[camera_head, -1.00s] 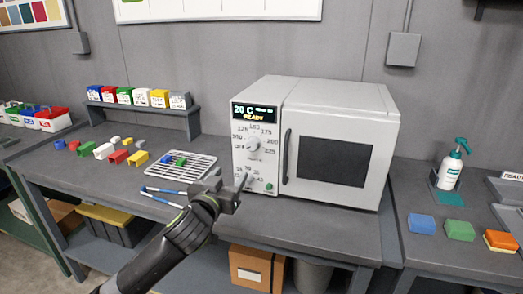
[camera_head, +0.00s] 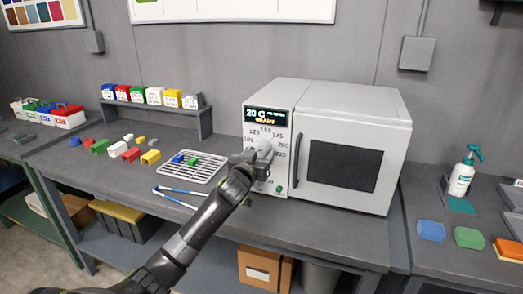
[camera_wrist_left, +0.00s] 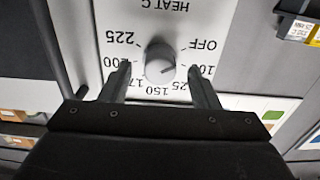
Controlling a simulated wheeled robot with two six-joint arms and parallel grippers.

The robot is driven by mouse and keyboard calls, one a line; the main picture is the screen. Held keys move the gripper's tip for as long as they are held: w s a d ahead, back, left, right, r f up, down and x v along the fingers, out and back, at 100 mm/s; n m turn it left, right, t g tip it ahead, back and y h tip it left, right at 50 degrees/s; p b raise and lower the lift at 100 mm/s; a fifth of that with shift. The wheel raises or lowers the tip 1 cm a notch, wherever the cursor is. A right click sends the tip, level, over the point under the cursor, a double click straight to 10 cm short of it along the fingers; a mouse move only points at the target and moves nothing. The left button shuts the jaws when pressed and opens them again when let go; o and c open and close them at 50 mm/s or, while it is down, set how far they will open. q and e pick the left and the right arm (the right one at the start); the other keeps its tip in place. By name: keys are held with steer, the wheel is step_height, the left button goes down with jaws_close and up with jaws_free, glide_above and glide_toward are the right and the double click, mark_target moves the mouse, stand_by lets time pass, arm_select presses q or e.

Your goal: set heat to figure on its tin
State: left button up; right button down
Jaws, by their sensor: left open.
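The grey oven (camera_head: 352,115) stands on the bench, its display (camera_head: 266,115) reading 20 C. Its heat knob (camera_head: 264,147) also shows in the left wrist view (camera_wrist_left: 160,63), upside down, with OFF and figures around it. A pale line on the knob seems to point near 100. My left gripper (camera_head: 250,160) is at the dial, partly covering it. In the wrist view its open fingers (camera_wrist_left: 160,88) stand either side of the knob, with visible gaps. Several coloured tins (camera_head: 138,95) stand on a small rack; their labels are too small to read. My right gripper is not in view.
A wire tray (camera_head: 206,175) with blue and green pieces lies left of the oven, near blue-and-white tongs (camera_head: 180,197). Several coloured blocks (camera_head: 131,155) lie further left. A pump bottle (camera_head: 461,178) and coloured pads (camera_head: 469,238) are at the right.

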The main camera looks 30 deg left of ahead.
arm_select(q)
steer(key=shift+x, duration=0.95)
steer(key=c, duration=1)
